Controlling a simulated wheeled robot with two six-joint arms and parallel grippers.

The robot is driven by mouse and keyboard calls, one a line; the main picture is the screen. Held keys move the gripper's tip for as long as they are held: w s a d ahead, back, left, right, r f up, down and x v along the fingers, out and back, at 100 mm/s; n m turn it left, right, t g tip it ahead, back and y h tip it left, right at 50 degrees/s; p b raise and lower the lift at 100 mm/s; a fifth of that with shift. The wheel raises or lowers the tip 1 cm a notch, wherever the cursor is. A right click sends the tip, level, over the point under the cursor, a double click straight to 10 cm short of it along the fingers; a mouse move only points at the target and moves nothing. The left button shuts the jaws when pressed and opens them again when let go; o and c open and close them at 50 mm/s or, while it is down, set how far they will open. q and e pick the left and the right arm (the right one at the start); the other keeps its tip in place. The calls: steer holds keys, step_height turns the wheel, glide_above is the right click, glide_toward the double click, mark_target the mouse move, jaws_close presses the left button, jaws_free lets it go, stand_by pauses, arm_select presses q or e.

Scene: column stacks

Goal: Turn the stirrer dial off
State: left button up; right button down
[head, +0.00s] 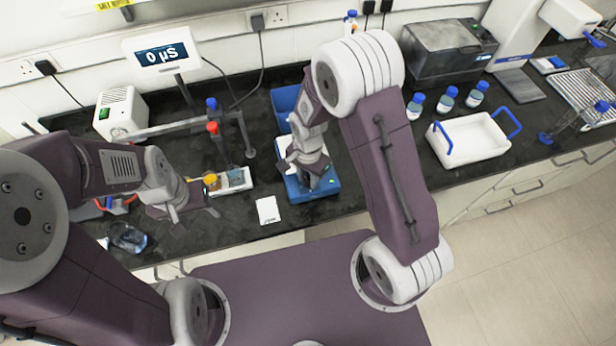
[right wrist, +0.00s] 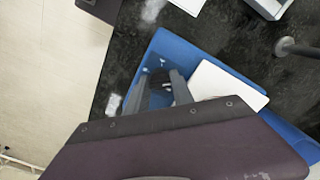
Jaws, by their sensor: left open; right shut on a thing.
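The blue stirrer (head: 326,186) stands on the dark bench in the middle of the head view, with a white top plate (head: 282,150). It also shows in the right wrist view (right wrist: 190,50), where its white plate (right wrist: 215,82) lies beside the fingers. My right gripper (head: 314,182) is over the stirrer's front part. In the right wrist view its fingers (right wrist: 160,90) are closed around the dark dial (right wrist: 159,78), which they partly hide. I cannot read the dial's setting. My left gripper (head: 185,220) is open and empty near the bench's front edge, left of the stirrer.
A column stand (head: 245,133) with a small rack (head: 234,180) is left of the stirrer. A white card (head: 267,210) lies at the front edge. A blue tray (head: 284,100) is behind. A white tray (head: 470,138) and several blue-capped bottles stand at right. A beaker (head: 127,238) is at left.

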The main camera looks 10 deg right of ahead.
steer(key=shift+n, duration=0.6)
steer(key=shift+n+p, duration=0.3)
steer(key=shift+n, duration=2.6)
steer(key=n, duration=1.4)
steer(key=shift+p, duration=0.35)
steer(key=shift+n, duration=3.6)
steer(key=c, duration=1.4)
jaws_free()
steer(key=shift+o, duration=0.2)
